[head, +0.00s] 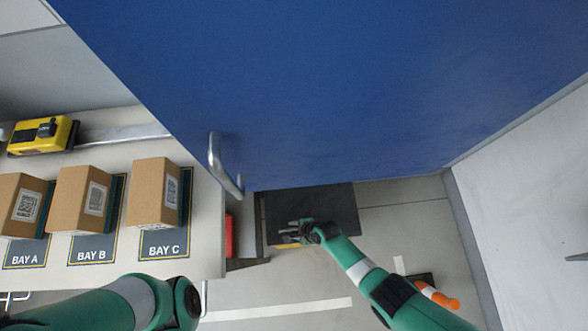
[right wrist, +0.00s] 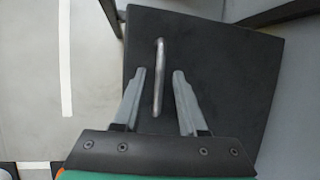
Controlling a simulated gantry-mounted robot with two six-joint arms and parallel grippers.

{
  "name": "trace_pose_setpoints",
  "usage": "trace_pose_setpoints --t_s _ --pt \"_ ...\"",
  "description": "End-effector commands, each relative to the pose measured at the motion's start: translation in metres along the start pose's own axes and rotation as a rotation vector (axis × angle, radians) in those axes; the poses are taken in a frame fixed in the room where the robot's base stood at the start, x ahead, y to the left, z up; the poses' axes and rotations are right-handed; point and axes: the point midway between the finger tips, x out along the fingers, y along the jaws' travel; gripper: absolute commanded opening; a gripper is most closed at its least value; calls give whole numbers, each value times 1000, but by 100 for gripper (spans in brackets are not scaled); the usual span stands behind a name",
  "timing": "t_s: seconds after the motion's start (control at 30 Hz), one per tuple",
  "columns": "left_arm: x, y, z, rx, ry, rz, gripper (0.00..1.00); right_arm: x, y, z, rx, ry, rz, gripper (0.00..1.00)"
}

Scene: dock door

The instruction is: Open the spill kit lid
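The spill kit lid (head: 335,203) is a dark, flat panel on the floor below the blue door, with a sliver of yellow at its near edge. In the right wrist view the lid (right wrist: 215,60) fills the middle and carries a slim metal bar handle (right wrist: 158,62). My right gripper (head: 288,231) is over the lid's near left part. In the right wrist view its two fingers (right wrist: 159,73) are apart, one on each side of the handle, with gaps between. I cannot tell how deep they reach. My left gripper is out of view.
A big blue door (head: 330,80) with a metal handle (head: 222,165) overhangs the lid. A bench (head: 205,240) at left holds boxes (head: 155,193) and a yellow device (head: 42,136). A red object (head: 229,235) stands between bench and lid. An orange-topped item (head: 437,294) lies right of my right arm.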

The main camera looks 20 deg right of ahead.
Motion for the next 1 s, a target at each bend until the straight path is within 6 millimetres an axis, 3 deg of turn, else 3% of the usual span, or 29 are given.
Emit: trace_pose_setpoints --t_s 0.03,0.2,1.0 --pt "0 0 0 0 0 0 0 0 0 0 0 0 0 30" --pt "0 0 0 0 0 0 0 0 0 0 0 0 0 0" --pt "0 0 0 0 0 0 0 0 0 0 0 1 0 0"
